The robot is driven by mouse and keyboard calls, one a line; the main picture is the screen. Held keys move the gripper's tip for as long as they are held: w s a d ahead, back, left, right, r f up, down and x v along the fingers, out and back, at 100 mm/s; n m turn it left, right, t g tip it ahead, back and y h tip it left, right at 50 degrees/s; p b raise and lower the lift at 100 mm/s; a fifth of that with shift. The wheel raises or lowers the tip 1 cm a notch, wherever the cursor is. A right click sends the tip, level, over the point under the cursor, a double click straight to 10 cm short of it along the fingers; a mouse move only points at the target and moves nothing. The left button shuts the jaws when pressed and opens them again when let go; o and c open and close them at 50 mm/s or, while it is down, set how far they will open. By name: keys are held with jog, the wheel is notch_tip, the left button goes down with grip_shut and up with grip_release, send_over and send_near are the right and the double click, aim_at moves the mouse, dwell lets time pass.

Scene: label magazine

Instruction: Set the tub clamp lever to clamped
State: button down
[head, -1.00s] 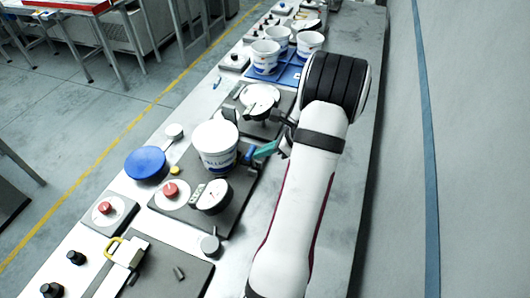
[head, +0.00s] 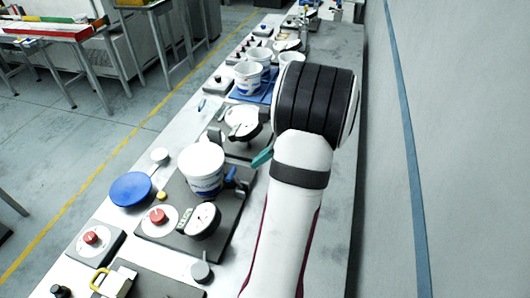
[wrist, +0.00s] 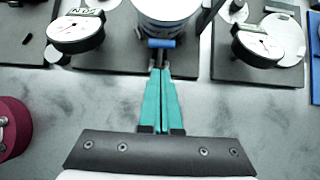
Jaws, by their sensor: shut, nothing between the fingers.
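The white tub (head: 203,168) stands upright on a dark base plate (head: 226,222); its lower part shows at the top of the wrist view (wrist: 168,12). The blue handle of the clamp lever (head: 231,174) is at the tub's right side, and in the wrist view it is a short blue bar (wrist: 161,43) just in front of the tub. My gripper (wrist: 160,72) has teal fingers pressed together, empty, pointing at the blue handle. I cannot tell whether they touch it. In the head view, only a teal bit of my gripper (head: 262,157) shows beside my arm.
A dial gauge (head: 203,221) and a red button (head: 158,215) share the tub's plate. A blue disc (head: 131,189) lies left of the tub. Another dial station (head: 243,122) and several white tubs stand farther along the bench. Bare bench lies around my fingers in the wrist view.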

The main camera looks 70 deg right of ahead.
jog(key=w+v, duration=0.1)
jog(key=v, duration=0.4)
jog(key=g, duration=0.2)
send_near(233, 174)
notch_tip(233, 174, down, 5)
jog(key=s, duration=0.2)
jog(key=w, duration=0.1)
jog(key=w+f, duration=0.1)
jog(key=w, duration=0.2)
jog(key=shift+f, duration=0.3)
jog(key=shift+w+f, duration=0.15)
jog(key=shift+w, duration=0.55)
jog(key=shift+s, duration=0.1)
